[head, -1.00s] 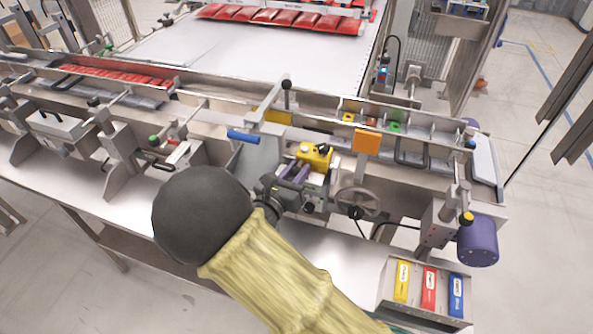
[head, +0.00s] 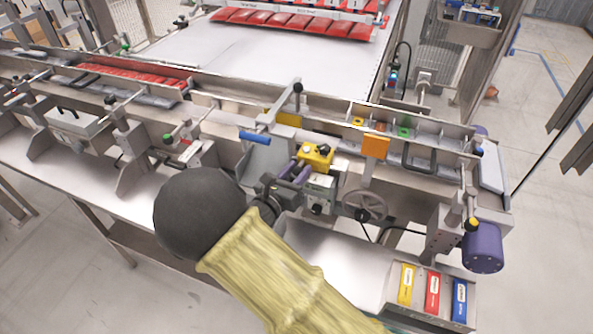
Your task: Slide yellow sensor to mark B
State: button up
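The yellow sensor (head: 316,156), a small block with dark knobs on top, sits at the front of the machine rail, right of centre in the head view. My gripper (head: 297,176), with purple fingers, is at the sensor's lower left side, close to it or touching it. The fingertips are small and partly hidden, so I cannot tell whether they hold the sensor. My dark round joint and yellow-sleeved arm cover the area in front. No mark B can be read in this view.
A handwheel (head: 364,205) is at the lower right. A purple motor (head: 483,247) and a tray (head: 436,303) of coloured packs are further right.

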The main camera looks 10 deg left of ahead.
jog(key=shift+w+d, duration=0.1)
jog(key=b+v, duration=0.1)
jog(key=v, duration=1.6)
jog(key=shift+s, duration=0.2)
jog(key=shift+r, duration=0.1)
jog(key=w+d+m+g+h+p, duration=0.15)
jog(key=d+m+g+p, duration=0.25)
jog(key=d+m+g, duration=1.45)
jog(key=d+r+m+t+y+p, duration=0.2)
jog(key=d+r+m+y, duration=0.2)
jog(key=d+m, duration=0.3)
jog(key=s+d+r+m+t+y+p, duration=0.1)
jog(key=d+r+m+t+y+p, duration=0.1)
jog(key=d+r+m, duration=0.3)
jog(key=d+m+y+p, duration=0.1)
jog(key=d+m, duration=0.1)
jog(key=m, duration=0.1)
jog(key=shift+r+m+y, duration=0.15)
jog(key=shift+m+y, duration=0.2)
